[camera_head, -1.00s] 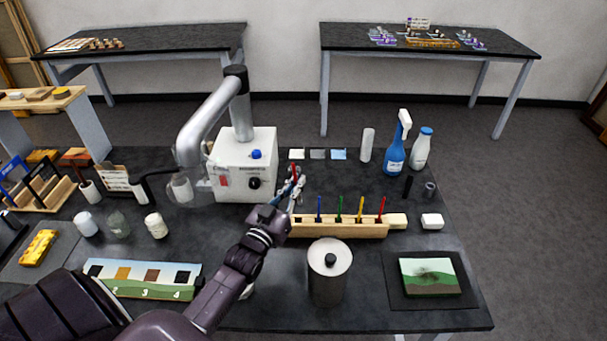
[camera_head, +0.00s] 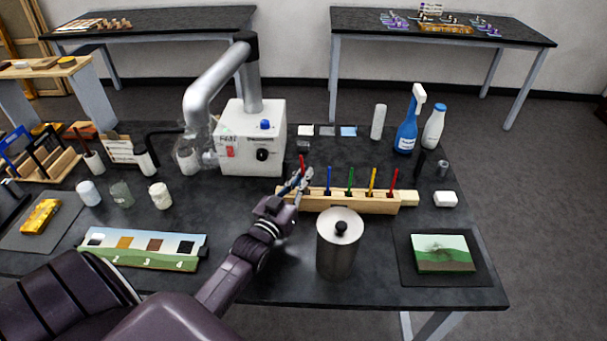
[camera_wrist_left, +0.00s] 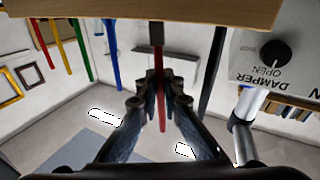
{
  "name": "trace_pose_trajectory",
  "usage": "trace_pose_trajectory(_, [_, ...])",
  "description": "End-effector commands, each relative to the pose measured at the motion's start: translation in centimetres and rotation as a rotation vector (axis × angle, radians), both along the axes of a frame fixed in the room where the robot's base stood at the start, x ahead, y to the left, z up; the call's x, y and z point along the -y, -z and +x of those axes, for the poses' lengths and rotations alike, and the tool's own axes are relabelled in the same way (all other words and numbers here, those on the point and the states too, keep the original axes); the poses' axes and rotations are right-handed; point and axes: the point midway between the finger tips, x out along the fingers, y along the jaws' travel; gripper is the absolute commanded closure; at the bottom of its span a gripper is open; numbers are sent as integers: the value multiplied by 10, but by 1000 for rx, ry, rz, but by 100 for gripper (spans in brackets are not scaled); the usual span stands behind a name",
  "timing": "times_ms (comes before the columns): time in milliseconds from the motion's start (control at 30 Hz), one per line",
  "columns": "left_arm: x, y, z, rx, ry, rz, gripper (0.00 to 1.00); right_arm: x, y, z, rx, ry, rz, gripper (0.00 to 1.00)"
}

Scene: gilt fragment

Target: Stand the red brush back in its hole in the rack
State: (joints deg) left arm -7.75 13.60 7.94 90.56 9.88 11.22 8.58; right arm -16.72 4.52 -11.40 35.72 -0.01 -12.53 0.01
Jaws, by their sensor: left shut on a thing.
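The wooden rack (camera_head: 345,204) lies on the dark table with blue, green, yellow and another red brush standing in it. My left gripper (camera_head: 302,180) is at the rack's left end, shut on a red brush (camera_head: 301,162), which is roughly upright beside the blue one. In the left wrist view, which is upside down, the red brush (camera_wrist_left: 157,62) runs between the fingers of my left gripper (camera_wrist_left: 160,100) and meets the rack (camera_wrist_left: 180,10) at the top edge. Its lower end and the hole are hidden, so I cannot tell how deep it sits. My right gripper is out of view.
A metal canister (camera_head: 340,252) stands close in front of the rack. A white box with a knob (camera_head: 250,150) and a pipe stands behind my left gripper. A spray bottle (camera_head: 407,130) is at the back right. A landscape picture (camera_head: 442,253) lies at the front right.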

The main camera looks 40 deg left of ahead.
Motion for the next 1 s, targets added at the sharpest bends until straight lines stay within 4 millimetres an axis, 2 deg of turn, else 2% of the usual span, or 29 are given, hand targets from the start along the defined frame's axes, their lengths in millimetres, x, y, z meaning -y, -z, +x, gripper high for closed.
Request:
trace_pose_trajectory(133, [0,3,0,1,0,0,100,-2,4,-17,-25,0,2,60])
trace_pose_trajectory(333, [0,3,0,1,0,0,100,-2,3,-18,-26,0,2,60])
trace_pose_trajectory(367, [0,3,0,1,0,0,90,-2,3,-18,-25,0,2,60])
trace_pose_trajectory(533, [0,3,0,1,0,0,73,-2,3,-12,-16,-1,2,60])
trace_pose_trajectory(833, [0,4,-2,0,0,0,73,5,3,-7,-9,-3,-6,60])
trace_pose_trajectory(1000, [2,7,-21,-2,0,0,73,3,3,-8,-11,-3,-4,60])
